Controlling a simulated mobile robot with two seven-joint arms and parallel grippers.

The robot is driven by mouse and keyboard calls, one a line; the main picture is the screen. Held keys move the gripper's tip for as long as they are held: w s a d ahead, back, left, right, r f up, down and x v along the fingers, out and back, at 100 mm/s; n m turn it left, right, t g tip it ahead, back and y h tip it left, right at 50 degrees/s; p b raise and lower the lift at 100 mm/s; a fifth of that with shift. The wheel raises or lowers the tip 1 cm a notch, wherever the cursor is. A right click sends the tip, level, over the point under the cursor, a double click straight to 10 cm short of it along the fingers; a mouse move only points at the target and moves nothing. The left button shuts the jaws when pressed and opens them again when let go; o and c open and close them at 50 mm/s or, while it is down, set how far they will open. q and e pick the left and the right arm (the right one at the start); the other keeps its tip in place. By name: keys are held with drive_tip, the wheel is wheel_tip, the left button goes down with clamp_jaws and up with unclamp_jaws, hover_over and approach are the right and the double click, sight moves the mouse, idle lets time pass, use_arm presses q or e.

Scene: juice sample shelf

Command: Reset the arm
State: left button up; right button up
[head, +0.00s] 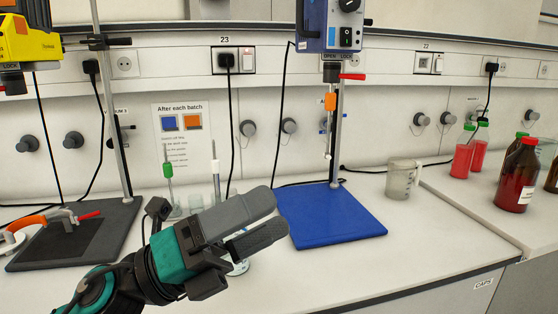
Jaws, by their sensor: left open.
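My left gripper (262,222) reaches in from the lower left, teal and black with two grey fingers. It is open, with a gap between the fingers, and I see nothing held in it. It is above the white bench (330,265), in front of the left edge of a blue base plate (335,222). Part of a small clear container (238,268) shows just below the fingers and is mostly hidden by them. My right gripper is not in view.
A clear beaker (402,180) stands right of the blue plate. Red bottles (518,178) stand at the far right. A dark stand base (75,237) with an orange-handled tool (30,222) is at left. Glassware (195,202) stands behind my gripper. The front right of the bench is clear.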

use_arm(q)
drive_tip(key=w+a+n+t+y, duration=0.4)
drive_tip(key=a+n+t+y, duration=0.1)
drive_tip(key=n+t, duration=0.7)
drive_tip(key=w+a+f+n+y, duration=0.1)
drive_tip(key=a+f+n+y, duration=0.4)
drive_tip(key=f+n+y, duration=0.4)
drive_tip(key=a+f+n+y, duration=0.6)
drive_tip(key=f+n+y, duration=0.1)
drive_tip(key=n, duration=0.4)
drive_tip(key=s+a+f+n+g, duration=0.2)
drive_tip(key=s+f+n+g, duration=0.4)
drive_tip(key=s+f+g, duration=1.1)
drive_tip(key=w+d+f+t, duration=0.1)
drive_tip(key=w+f+t, duration=0.1)
drive_tip(key=f+t, duration=0.3)
drive_tip(key=w+d+f+t+h, duration=0.1)
drive_tip(key=f+t, duration=0.4)
drive_tip(key=shift+w+d+f, duration=0.25)
drive_tip(key=shift+w+d, duration=0.05)
drive_tip(key=shift+w, duration=0.1)
